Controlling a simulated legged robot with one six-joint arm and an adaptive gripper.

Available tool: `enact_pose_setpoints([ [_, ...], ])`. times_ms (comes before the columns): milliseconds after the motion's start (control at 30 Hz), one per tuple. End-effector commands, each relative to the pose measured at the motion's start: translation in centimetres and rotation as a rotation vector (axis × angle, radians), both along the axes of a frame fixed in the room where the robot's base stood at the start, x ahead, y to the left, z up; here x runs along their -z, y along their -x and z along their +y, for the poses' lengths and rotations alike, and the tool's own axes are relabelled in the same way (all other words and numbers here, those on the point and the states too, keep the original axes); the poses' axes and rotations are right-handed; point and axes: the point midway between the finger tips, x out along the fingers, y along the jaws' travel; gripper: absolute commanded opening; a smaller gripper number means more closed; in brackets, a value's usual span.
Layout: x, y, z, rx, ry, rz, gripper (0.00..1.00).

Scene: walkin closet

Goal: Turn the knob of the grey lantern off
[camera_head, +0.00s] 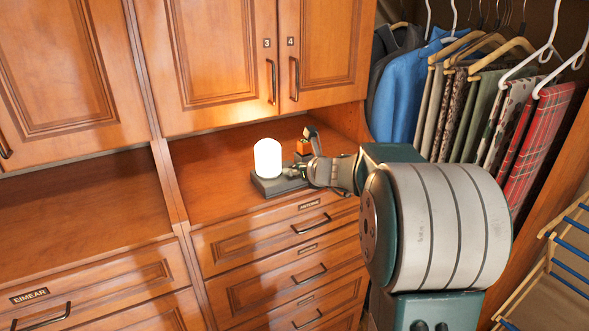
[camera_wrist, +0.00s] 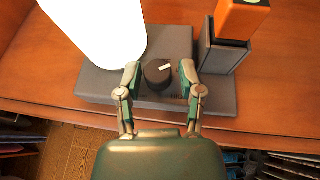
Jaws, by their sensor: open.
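The grey lantern (camera_head: 276,185) stands on the wooden counter, with a glowing white shade (camera_head: 267,157) on its left part. In the wrist view its grey base (camera_wrist: 100,87) carries a round dark knob (camera_wrist: 158,74) with a white pointer mark. The mark points to the right and slightly up. My gripper (camera_wrist: 160,78) is open, with one finger on each side of the knob. I cannot tell whether the fingers touch it. In the head view my gripper (camera_head: 300,172) is at the right side of the lantern, and the knob is hidden there.
An orange-topped item (camera_wrist: 242,18) in a dark grey upright holder stands right of the knob, close to my right finger. Cabinet doors (camera_head: 270,60) hang above the counter and drawers (camera_head: 300,240) lie below. Clothes (camera_head: 480,100) hang at the right. The counter left of the lantern is clear.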

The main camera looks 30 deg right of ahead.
Motion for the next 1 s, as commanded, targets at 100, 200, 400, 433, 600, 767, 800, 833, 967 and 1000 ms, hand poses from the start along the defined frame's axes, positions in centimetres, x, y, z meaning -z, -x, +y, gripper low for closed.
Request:
enact_pose_setpoints([
  [100, 0.13, -0.42, 0.10, 0.000, 0.001, -0.001, 0.49],
  [200, 0.14, -0.45, 0.10, 0.000, 0.001, -0.001, 0.49],
  [400, 0.14, -0.43, 0.10, 0.000, 0.001, -0.001, 0.13],
  [433, 0.14, -0.43, 0.10, 0.000, 0.001, -0.001, 0.00],
  [600, 0.15, -0.41, 0.10, 0.000, 0.001, 0.000, 0.00],
  [767, 0.18, -0.41, 0.04, -0.012, 0.000, 0.000, 0.00],
  [800, 0.20, -0.42, 0.02, -0.020, 0.000, 0.000, 0.00],
  [833, 0.20, -0.42, 0.02, -0.028, 0.000, 0.000, 0.00],
  [967, 0.23, -0.44, -0.07, -0.081, 0.002, 0.000, 0.00],
  [1000, 0.24, -0.44, -0.11, -0.103, 0.001, 0.001, 0.00],
])
